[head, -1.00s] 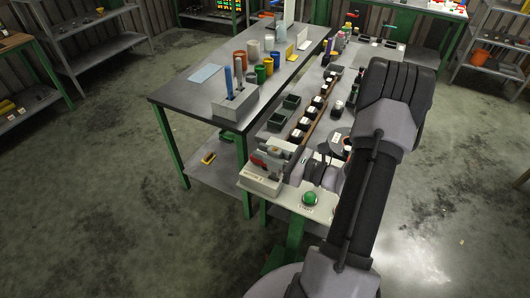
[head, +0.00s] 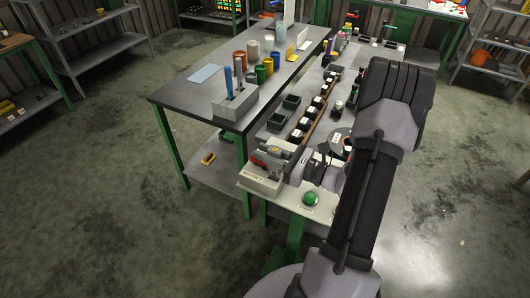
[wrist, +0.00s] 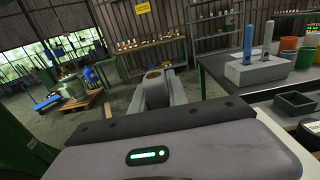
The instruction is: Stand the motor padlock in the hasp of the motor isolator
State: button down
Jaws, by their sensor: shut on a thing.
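The motor isolator (head: 258,184) seems to be the pale grey box with a label at the near left corner of the long bench, with red on top. My gripper (wrist: 154,90) is shut; its grey fingers reach forward in the wrist view. A small brass-coloured piece (wrist: 153,73), which looks like the padlock, shows at the fingertips. In the head view my gripper (head: 291,152) is low over the isolator, partly hidden among grey parts. I cannot make out the hasp, nor whether the padlock touches it.
A green button (head: 310,198) is on the bench's near edge, right of the isolator. Dark bins (head: 277,121) and a row of small parts stand behind. A grey block (head: 236,104) with two upright tools is on the table to the left. Open floor lies in front.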

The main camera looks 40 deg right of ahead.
jog(key=shift+f+b, duration=1.9)
jog(key=shift+f, duration=0.25)
jog(key=c, duration=1.2)
grip_release()
jog(key=p+v, duration=0.2)
jog(key=v, duration=1.5)
jog(key=shift+s+p, duration=0.25)
jog(key=shift+p, duration=0.05)
jog(key=shift+d, duration=0.1)
